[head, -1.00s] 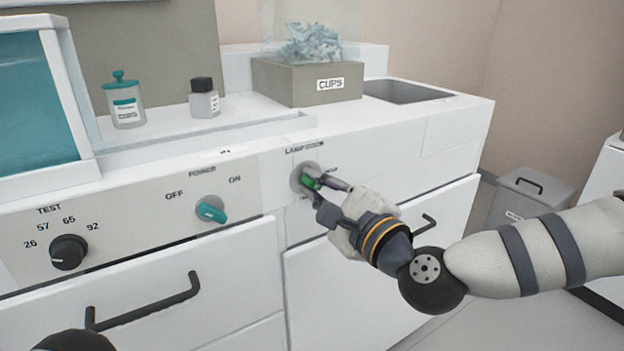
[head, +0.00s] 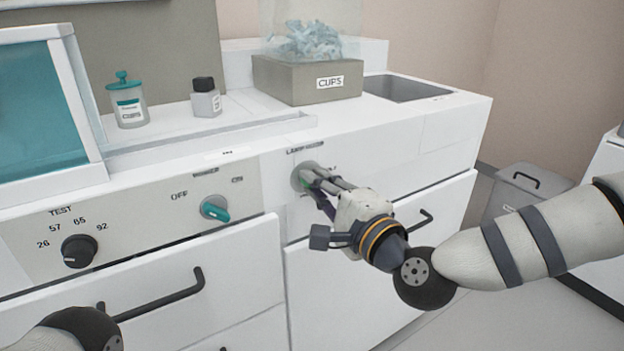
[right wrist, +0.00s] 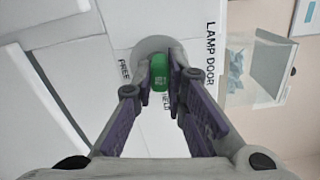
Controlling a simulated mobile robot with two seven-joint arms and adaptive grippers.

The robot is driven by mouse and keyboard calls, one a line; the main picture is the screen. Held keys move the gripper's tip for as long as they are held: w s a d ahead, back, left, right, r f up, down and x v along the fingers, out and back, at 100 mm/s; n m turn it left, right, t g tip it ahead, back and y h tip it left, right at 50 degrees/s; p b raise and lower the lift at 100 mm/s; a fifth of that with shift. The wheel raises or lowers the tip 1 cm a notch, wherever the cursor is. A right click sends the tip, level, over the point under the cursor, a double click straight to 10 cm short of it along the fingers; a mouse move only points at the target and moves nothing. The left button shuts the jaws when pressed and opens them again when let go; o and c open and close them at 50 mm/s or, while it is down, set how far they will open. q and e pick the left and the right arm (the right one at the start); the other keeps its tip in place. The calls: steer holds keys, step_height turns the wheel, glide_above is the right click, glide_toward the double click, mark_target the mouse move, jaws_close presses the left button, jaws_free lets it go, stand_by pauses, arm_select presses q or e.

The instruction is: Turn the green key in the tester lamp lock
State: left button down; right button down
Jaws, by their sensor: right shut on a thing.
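The lamp lock (head: 299,177) is a round grey plate on the white front panel, under the "LAMP" lettering. That view shows "FREE", "HELD" and "LAMP DOOR" lettering around the lock (right wrist: 152,46).
A teal power knob (head: 215,208) and a black test knob (head: 79,251) are on the panel to the left. Drawer handles (head: 160,297) stick out below. A cups box (head: 300,82), a jar (head: 128,103) and a bottle (head: 205,99) stand on the counter, with a sink (head: 405,88) behind right.

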steer(key=shift+n, duration=0.5)
steer(key=shift+w+r, duration=0.1)
stand_by(1.1)
steer(key=c, duration=1.8)
jaws_free()
steer(key=shift+a, duration=0.1)
steer(key=shift+o, duration=1.3)
steer(key=shift+w, duration=0.15)
